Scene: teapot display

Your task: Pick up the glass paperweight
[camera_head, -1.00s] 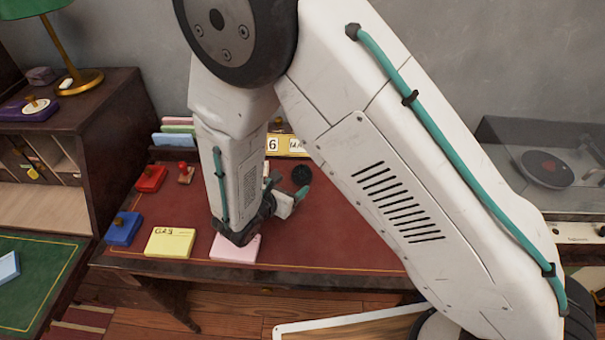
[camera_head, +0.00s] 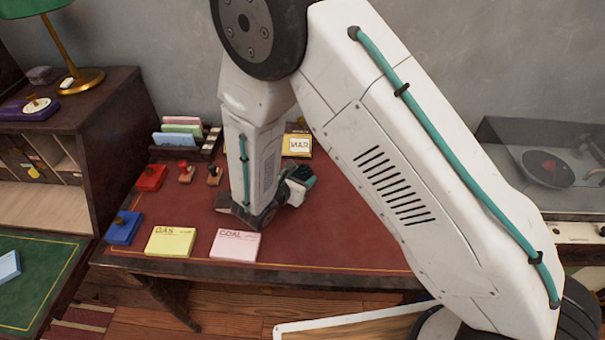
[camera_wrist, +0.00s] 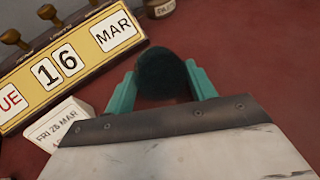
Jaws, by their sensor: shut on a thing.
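The glass paperweight (camera_wrist: 161,73) is a dark, round, greenish-black piece in the wrist view. It sits between the two teal fingers of my gripper (camera_wrist: 163,82), one on each side, and the gripper is shut on it. In the head view my gripper (camera_head: 305,180) is low over the red desk top, and my arm partly hides the spot. I cannot tell whether the paperweight touches the desk.
A yellow calendar (camera_wrist: 75,60) stands at the left in the wrist view, with a white date block (camera_wrist: 58,122) close to the left finger. Yellow (camera_head: 170,242) and pink (camera_head: 235,245) pads lie along the desk's front. Several stamps stand at the left.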

